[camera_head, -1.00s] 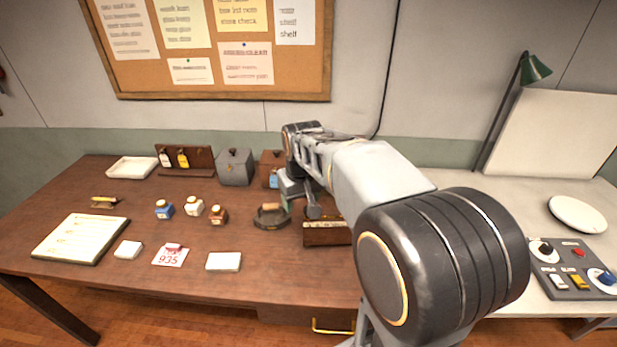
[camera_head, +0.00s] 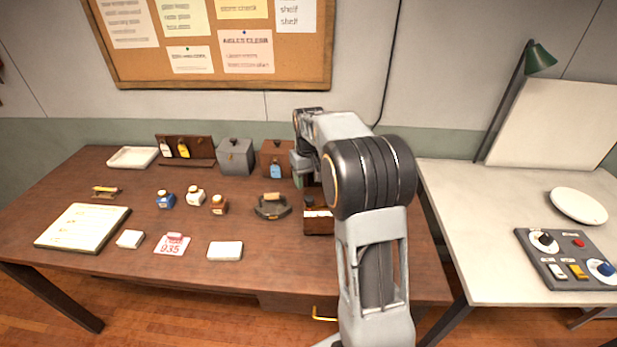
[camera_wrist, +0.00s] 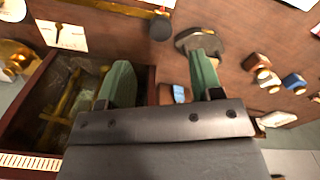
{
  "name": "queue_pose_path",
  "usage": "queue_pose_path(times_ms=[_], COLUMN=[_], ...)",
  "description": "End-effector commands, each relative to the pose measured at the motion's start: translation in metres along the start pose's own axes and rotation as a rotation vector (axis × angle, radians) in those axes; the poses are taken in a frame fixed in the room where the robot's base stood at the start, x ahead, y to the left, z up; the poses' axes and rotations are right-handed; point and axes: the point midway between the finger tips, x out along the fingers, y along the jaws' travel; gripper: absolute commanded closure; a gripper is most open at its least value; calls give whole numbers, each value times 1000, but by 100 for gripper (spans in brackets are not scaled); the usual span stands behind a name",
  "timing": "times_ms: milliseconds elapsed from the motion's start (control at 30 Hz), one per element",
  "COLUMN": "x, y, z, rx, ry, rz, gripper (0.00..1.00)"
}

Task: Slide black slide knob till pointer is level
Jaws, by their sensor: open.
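A black rounded knob (camera_wrist: 160,27) shows near the top of the wrist view, by a brass bar (camera_wrist: 130,7); it looks like the slide knob. Left of it is a white card (camera_wrist: 61,35) with a thin dark mark that may be the pointer; I cannot tell whether it is level. My gripper (camera_wrist: 160,62) has two green fingers spread apart with nothing held between them. The knob lies beyond the fingertips, apart from them. In the head view my gripper (camera_head: 304,172) is partly hidden by my arm, and I cannot make out the knob there.
A wooden box (camera_wrist: 150,85) with brass parts inside lies below the left finger. The table's front left holds a notepad (camera_head: 82,226).

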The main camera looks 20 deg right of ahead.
Motion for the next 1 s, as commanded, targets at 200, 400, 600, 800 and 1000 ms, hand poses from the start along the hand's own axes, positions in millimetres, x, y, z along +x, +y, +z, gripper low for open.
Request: queue_pose_path(times_ms=[200,400,600,800,1000], x=[25,46,66,75,77], y=[0,0,0,0,0], z=[0,0,0,0,1], rx=[-1,0,0,1,1], ry=[-1,-1,-1,0,-1], rz=[0,0,0,0,0], gripper=[40,40,40,40,40])
